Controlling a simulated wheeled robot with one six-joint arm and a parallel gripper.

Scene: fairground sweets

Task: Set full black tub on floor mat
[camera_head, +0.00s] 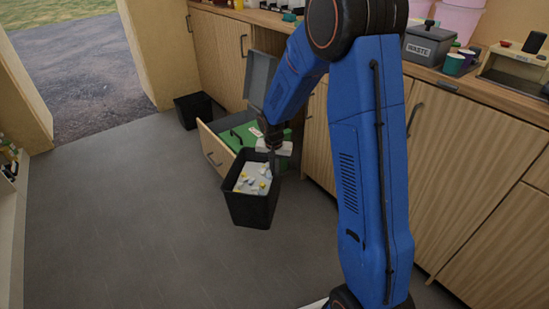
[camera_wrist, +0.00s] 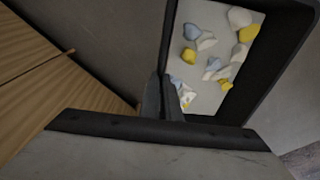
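A black tub (camera_head: 251,208) with yellow, white and blue-grey crumpled bits inside hangs from my gripper (camera_head: 272,162), in front of the open drawer. It appears to be off the floor, slightly tilted. In the wrist view the tub's dark wall (camera_wrist: 290,75) and its contents fill the upper right. My gripper (camera_wrist: 162,100) is shut on the tub's near wall there. A second black tub (camera_head: 193,110) stands on the floor by the cabinet near the doorway. I can make out no floor mat in either view.
A counter with a WASTE bin (camera_head: 428,43) runs along the right. The grey floor (camera_head: 120,210) at left is clear.

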